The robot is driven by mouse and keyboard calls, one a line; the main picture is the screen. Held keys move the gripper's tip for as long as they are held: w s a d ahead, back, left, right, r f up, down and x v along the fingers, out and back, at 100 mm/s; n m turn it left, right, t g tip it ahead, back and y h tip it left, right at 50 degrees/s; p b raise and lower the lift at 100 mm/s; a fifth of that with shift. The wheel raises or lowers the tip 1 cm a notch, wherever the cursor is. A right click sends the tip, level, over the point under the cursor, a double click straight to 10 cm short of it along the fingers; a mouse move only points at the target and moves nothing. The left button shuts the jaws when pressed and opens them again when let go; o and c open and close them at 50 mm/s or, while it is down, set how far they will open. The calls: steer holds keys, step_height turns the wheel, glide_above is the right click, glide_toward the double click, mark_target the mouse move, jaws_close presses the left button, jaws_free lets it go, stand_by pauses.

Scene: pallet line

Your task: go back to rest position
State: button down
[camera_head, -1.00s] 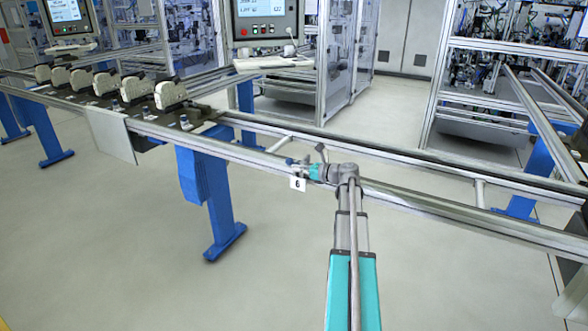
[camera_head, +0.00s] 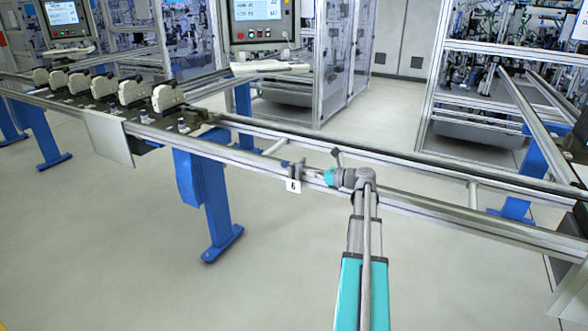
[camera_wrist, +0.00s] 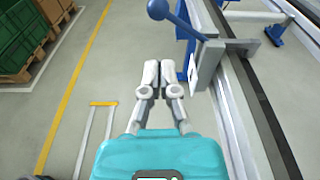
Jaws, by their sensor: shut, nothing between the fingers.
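My gripper (camera_wrist: 160,68) is shut and empty in the wrist view, its two grey fingers side by side ahead of the teal gripper body. In the head view my gripper (camera_head: 312,174) is small, over the near rail, just right of the number 6 plate. A stop lever with a blue knob (camera_wrist: 160,9) stands close in front of the fingertips and to their right, fixed on a grey bracket (camera_wrist: 207,62). There is a visible gap between fingers and lever. In the head view the blue knob (camera_head: 285,163) is tiny beside the number 6 plate (camera_head: 293,186).
The conveyor rail (camera_head: 440,208) runs across the view, on blue legs (camera_head: 212,205). Several white-grey parts (camera_head: 135,92) sit on it at the left. Control screens and machine cells stand behind. Green crates (camera_wrist: 20,35) on pallets lie beyond a yellow floor line. The near floor is clear.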

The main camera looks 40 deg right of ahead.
steer(key=a+f+n+g+p, duration=0.1)
steer(key=a+f+n+g, duration=0.3)
steer(key=a, duration=0.6)
steer(key=a+f+n+g+p, duration=0.1)
steer(key=a+n+g, duration=0.1)
steer(key=a+n, duration=0.6)
steer(key=a+f+n+g+p, duration=0.2)
steer(key=a+n+g, duration=0.1)
steer(key=a, duration=0.8)
steer(key=s+a+n+g+h+p, duration=0.1)
steer(key=s+a+n+g+h, duration=0.2)
steer(key=s+a+n, duration=0.3)
steer(key=s+a+f+n+g+h+p, duration=0.1)
steer(key=s+a+n+g+h+p, duration=0.1)
steer(key=s+a+n, duration=0.4)
steer(key=shift+s+a+f+n+g+h+p, duration=0.25)
steer(key=shift+s+a+n+g+h, duration=0.4)
steer(key=shift+a+n, duration=1.7)
steer(key=shift+w+a+m, duration=0.25)
steer(key=shift+a+m, duration=0.2)
